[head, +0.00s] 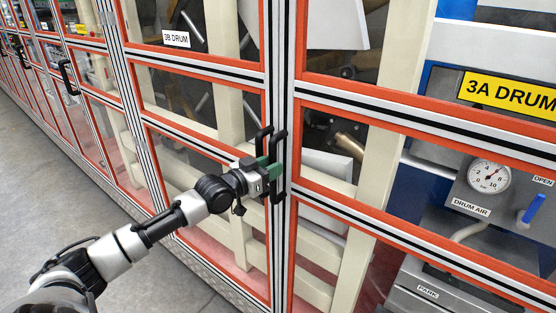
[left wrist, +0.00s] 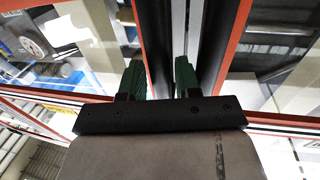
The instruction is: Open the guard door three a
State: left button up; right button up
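The guard door 3A (head: 425,108) is the orange-framed glazed panel on the right in the head view and looks closed. Its black upright handle (head: 279,190) stands beside the handle of door 3B (head: 262,135) at the middle posts. My left gripper (head: 272,169) is at the 3A handle, with green fingertips. In the left wrist view my left gripper (left wrist: 160,82) has one finger on each side of a black upright bar, the handle (left wrist: 156,50), and the bar fills the gap between them. My right gripper is not in view.
Door 3B (head: 205,70) is closed to the left, with a row of similar panels beyond. Behind the 3A glass are a yellow 3A DRUM sign (head: 508,95), a pressure gauge (head: 489,177) and a blue valve lever (head: 531,208). Grey floor (head: 170,270) is clear at lower left.

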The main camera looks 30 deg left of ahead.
pick_arm(q)
jog(key=shift+x, duration=1.45)
grip_shut()
